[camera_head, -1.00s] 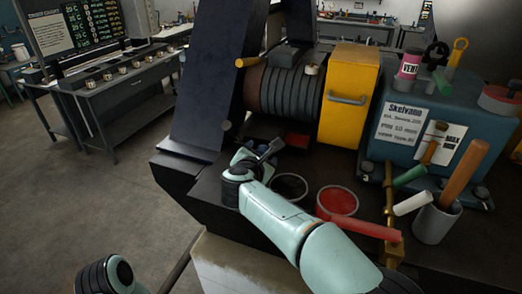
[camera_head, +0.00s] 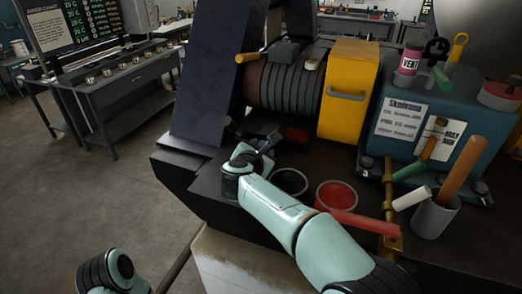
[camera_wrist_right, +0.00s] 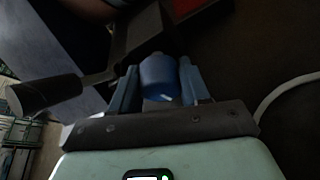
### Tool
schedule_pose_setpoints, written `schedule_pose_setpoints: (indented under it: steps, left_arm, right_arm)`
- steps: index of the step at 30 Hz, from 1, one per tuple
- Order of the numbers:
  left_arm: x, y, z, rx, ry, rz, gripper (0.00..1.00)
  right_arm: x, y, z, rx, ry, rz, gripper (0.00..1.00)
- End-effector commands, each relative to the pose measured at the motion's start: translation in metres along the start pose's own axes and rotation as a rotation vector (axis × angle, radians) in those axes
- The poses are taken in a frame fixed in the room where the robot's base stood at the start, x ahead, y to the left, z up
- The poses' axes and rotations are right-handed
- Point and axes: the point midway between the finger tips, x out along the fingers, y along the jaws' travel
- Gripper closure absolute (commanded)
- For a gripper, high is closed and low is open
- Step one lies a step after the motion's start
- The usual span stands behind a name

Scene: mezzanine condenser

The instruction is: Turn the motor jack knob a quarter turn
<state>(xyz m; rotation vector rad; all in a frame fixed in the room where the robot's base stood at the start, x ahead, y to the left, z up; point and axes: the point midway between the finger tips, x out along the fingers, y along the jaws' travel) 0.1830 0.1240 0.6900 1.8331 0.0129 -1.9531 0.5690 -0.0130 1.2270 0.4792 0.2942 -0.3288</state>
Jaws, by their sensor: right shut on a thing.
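In the right wrist view a rounded blue knob (camera_wrist_right: 160,79) sits between the two blue fingers of my right gripper (camera_wrist_right: 158,86), which is shut on it. I take it for the motor jack knob. In the head view my right gripper (camera_head: 266,143) is low in front of the ribbed dark motor (camera_head: 284,88), near the bench's left end. The knob is too small or hidden to make out there. My left gripper is not in view; only part of my left arm shows at the bottom left.
A yellow guard box (camera_head: 348,88) with a handle stands right of the motor. A grey cup (camera_head: 436,215) holds tools.

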Motion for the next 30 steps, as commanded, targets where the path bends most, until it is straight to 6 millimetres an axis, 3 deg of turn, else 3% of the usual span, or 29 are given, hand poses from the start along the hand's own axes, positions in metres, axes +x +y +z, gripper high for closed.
schedule_pose_setpoints:
  steps: [30]
  left_arm:
    - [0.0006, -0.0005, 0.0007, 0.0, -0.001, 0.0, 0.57]
  right_arm:
    - [0.0008, 0.0026, 0.0001, -0.83, -0.026, -0.333, 0.85]
